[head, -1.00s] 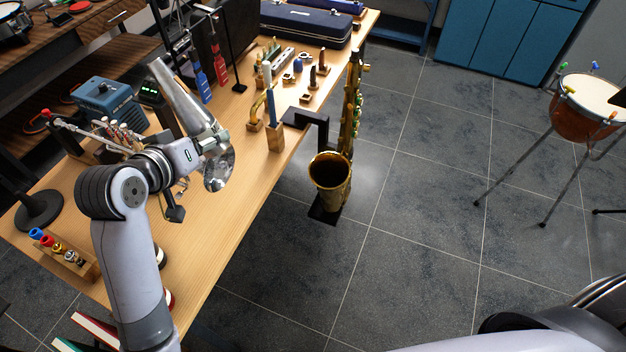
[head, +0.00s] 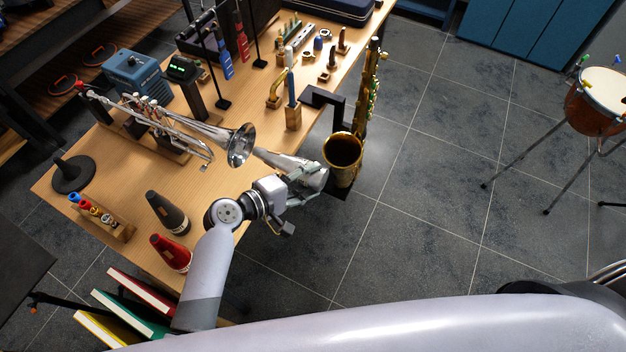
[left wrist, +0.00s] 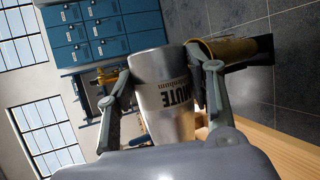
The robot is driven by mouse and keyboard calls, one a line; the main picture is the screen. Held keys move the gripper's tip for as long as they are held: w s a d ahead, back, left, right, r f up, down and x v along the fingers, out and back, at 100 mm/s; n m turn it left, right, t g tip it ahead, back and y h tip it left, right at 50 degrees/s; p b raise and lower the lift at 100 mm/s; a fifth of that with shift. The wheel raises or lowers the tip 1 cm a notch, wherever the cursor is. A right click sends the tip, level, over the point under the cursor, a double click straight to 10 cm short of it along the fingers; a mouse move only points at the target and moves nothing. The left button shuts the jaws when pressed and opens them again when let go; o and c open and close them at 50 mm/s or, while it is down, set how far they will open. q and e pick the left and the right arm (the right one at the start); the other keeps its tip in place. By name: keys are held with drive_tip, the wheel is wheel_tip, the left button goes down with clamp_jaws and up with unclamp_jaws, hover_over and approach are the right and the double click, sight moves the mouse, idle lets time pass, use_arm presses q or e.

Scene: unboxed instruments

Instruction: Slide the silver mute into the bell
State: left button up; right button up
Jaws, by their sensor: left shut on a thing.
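The silver mute (head: 275,158) is a metallic cone with dark lettering that shows in the left wrist view (left wrist: 165,98). My left gripper (head: 306,178) is shut on it, with one finger on each side in the left wrist view (left wrist: 160,72). The silver trumpet lies on a stand on the table, its bell (head: 241,145) facing right. The mute is just right of the bell, its narrower end pointing left towards it. It looks outside the bell; the exact gap is hard to tell. My right gripper is not in view.
A brass saxophone (head: 343,152) stands close right of my left gripper. A black mute (head: 168,212) and a red mute (head: 170,252) stand near the table's front edge. A blue box (head: 138,76) sits behind the trumpet.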

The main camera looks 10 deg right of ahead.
sight(258, 156)
use_arm(q)
drive_tip(key=shift+w+a+b, duration=0.3)
drive_tip(key=shift+w+a, duration=0.3)
drive_tip(key=shift+a, duration=0.2)
drive_tip(key=shift+w+a+b, duration=0.4)
drive_tip(key=shift+w+a, duration=0.2)
drive_tip(key=shift+a, duration=0.25)
drive_tip(key=shift+w+a+b, duration=0.4)
drive_tip(key=shift+w+a, duration=0.25)
drive_tip(key=shift+a, duration=0.2)
drive_tip(key=shift+w+a+b, duration=0.4)
drive_tip(key=shift+w+a, duration=0.2)
drive_tip(key=shift+a, duration=0.25)
drive_tip(key=shift+w+a+b, duration=0.45)
drive_tip(key=shift+w+a, duration=0.4)
drive_tip(key=shift+a, duration=0.3)
drive_tip(key=shift+w+a+b, duration=0.4)
drive_tip(key=shift+w+a, duration=0.4)
drive_tip(key=shift+a, duration=0.35)
drive_tip(key=shift+w+a+r, duration=0.1)
drive_tip(key=shift+w+a, duration=0.05)
drive_tip(key=shift+a, duration=0.1)
drive_tip(key=shift+w+a+r, duration=0.1)
drive_tip(key=shift+w+a, duration=0.3)
drive_tip(key=shift+a, duration=0.3)
drive_tip(key=o, duration=0.9)
drive_tip(key=shift+c, duration=0.2)
drive_tip(key=o, duration=0.4)
drive_tip(key=shift+a, duration=0.1)
